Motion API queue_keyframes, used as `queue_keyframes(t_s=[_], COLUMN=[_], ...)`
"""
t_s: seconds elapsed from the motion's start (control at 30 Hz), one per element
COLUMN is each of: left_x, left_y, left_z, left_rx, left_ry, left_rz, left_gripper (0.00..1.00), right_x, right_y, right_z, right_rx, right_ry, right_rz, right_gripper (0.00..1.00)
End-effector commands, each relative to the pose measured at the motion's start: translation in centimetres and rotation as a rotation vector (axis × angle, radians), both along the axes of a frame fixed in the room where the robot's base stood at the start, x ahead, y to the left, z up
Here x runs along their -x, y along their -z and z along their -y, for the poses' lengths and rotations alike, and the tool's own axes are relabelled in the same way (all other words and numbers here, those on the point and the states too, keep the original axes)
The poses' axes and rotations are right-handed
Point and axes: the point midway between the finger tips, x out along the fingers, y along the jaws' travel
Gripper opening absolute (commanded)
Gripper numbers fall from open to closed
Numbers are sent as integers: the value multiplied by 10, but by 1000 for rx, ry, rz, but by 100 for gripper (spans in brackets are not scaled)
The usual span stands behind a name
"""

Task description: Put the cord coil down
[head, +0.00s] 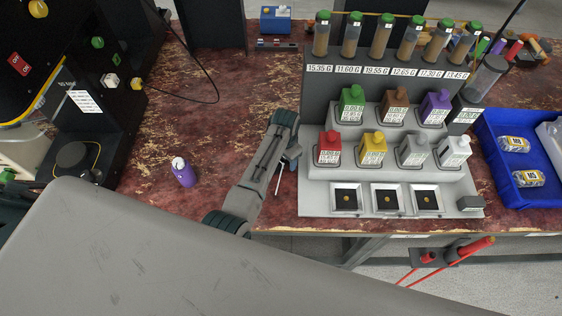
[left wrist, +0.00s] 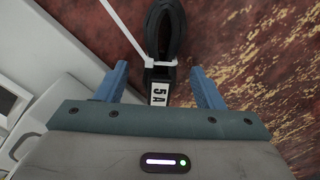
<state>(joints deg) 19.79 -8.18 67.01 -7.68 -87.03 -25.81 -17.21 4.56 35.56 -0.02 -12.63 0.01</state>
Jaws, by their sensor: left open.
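The cord coil (left wrist: 172,32) is a black looped cord with a white tie and a "5A" label, seen in the left wrist view. It appears to lie on the worn red-brown tabletop (head: 220,125). In the head view my left arm hides most of it; a thin white strip beside the gripper looks like its tie (head: 278,180). My left gripper (left wrist: 160,70) is open, its blue fingers on either side of the coil's labelled end with visible gaps. In the head view the gripper (head: 291,157) is beside the grey rack. My right gripper is not in view.
The stepped grey rack (head: 310,195) holds vials, coloured bottles and small trays just right of the gripper. A black machine (head: 100,140) is at the far left, a blue tray (head: 490,135) at the right. Tabletop behind the gripper is mostly clear.

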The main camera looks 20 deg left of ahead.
Motion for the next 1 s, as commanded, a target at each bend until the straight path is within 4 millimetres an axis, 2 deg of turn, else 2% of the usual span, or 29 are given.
queue_keyframes(t_s=[0.27, 0.53, 0.6, 0.83, 1.0], left_x=[0, 0, 0, -1, -2], left_y=[3, 3, 3, 2, -6], left_z=[0, 0, 0, 0, -1], left_rx=[0, 0, 0, 0, 0], left_ry=[0, 0, -1, -1, -1], left_rz=[1, 0, 1, 1, 1], left_gripper=[62, 11, 4, 4, 4], right_x=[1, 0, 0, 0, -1], right_y=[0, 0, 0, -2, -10], right_z=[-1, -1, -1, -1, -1], right_rx=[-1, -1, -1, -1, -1], right_ry=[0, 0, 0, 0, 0], right_rz=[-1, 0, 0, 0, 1], right_gripper=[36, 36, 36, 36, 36])
